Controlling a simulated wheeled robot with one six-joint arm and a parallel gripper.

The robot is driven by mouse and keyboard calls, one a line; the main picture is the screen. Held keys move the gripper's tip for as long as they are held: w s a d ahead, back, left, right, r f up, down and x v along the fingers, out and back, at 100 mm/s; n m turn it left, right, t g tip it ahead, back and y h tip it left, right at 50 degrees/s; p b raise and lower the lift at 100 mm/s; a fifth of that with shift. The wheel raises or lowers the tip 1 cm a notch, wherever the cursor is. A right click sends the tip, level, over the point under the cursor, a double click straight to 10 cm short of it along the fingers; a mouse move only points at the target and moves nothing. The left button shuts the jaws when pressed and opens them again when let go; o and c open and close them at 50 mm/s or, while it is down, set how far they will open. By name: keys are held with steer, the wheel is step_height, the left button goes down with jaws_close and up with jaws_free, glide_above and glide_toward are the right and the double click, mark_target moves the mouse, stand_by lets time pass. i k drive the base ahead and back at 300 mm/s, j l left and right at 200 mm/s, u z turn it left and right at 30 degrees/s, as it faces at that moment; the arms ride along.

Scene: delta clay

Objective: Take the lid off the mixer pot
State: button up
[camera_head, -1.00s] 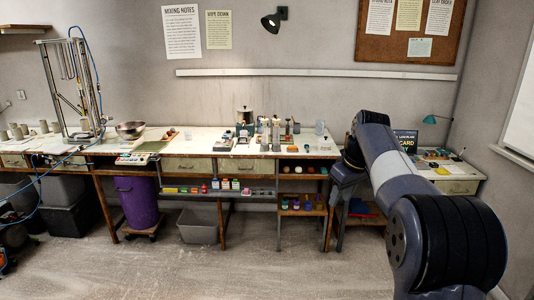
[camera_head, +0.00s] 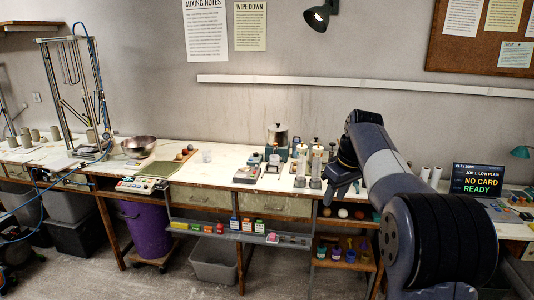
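A dark metallic pot (camera_head: 276,142) stands upright toward the back of the workbench, left of my arm; I take it for the mixer pot. Its lid (camera_head: 277,127) appears to be on top, with a small knob. My gripper (camera_head: 338,188) hangs at the end of my folded arm, in front of the bench and to the right of the pot, well apart from it. It is dark and small here, so the finger opening does not show clearly.
Tall cylinders (camera_head: 316,163) stand between the pot and my gripper. A screen (camera_head: 478,180) reading "NO CARD READY" stands right.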

mark_target(278, 128)
steer(key=i+j+u, duration=0.1)
steer(key=i+u, duration=0.2)
steer(key=i, duration=0.6)
steer(key=i+l+u, duration=0.1)
steer(key=i+u, duration=0.25)
steer(key=i, duration=0.55)
steer(key=i+z, duration=0.3)
steer(key=i, duration=0.2)
steer(key=i+j+z, duration=0.1)
steer(key=i+z, duration=0.25)
steer(key=i, duration=0.15)
steer(key=i+j+z, duration=0.3)
steer(key=i, duration=0.2)
